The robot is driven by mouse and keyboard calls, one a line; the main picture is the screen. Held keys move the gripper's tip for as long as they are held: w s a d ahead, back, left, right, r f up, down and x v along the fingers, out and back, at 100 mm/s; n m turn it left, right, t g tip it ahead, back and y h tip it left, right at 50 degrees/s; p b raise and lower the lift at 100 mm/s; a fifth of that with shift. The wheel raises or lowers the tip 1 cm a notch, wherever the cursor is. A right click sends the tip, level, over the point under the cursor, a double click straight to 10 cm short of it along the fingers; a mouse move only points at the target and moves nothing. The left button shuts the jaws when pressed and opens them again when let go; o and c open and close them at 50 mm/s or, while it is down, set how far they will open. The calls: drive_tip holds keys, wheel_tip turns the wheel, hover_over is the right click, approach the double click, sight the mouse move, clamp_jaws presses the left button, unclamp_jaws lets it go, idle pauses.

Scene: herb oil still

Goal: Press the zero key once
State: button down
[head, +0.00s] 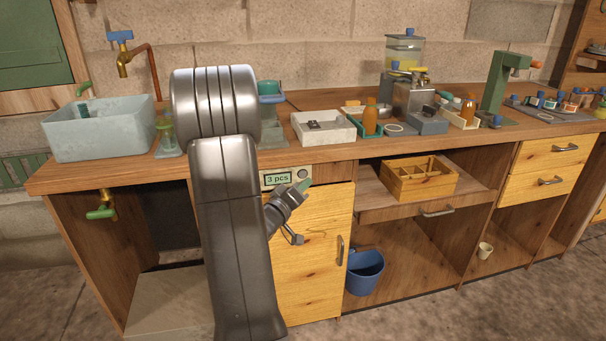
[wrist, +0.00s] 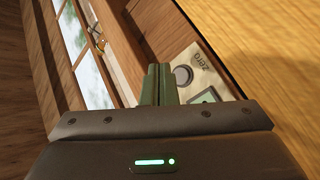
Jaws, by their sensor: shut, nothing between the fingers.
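The zero key (head: 303,174) is a round grey button on a pale panel (head: 291,173) under the counter's front edge. In the wrist view the key (wrist: 182,75) lies just right of my fingertips, with the word "zero" beside it. A small green display (head: 277,179) left of the key reads "3 pcs"; part of it shows in the wrist view (wrist: 205,97). My gripper (head: 306,184) is shut and empty, its green fingers (wrist: 159,70) together. In the head view the tips are just below the key. I cannot tell whether they touch the panel.
Below the panel is a yellow wooden cabinet door (head: 318,260) with a metal handle. The counter above holds a white tray (head: 322,127) and a grey sink basin (head: 100,128). A blue bucket (head: 365,272) stands in the open bay to the right.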

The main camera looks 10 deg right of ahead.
drive_tip(key=shift+w, duration=0.8)
drive_tip(key=shift+w, duration=0.1)
idle(1.4)
drive_tip(key=shift+w+p, duration=0.3)
drive_tip(key=shift+p, duration=0.05)
drive_tip(key=shift+w, duration=0.4)
idle(0.5)
drive_tip(key=shift+s, duration=0.8)
drive_tip(key=shift+s, duration=2.5)
drive_tip(key=shift+w, duration=0.1)
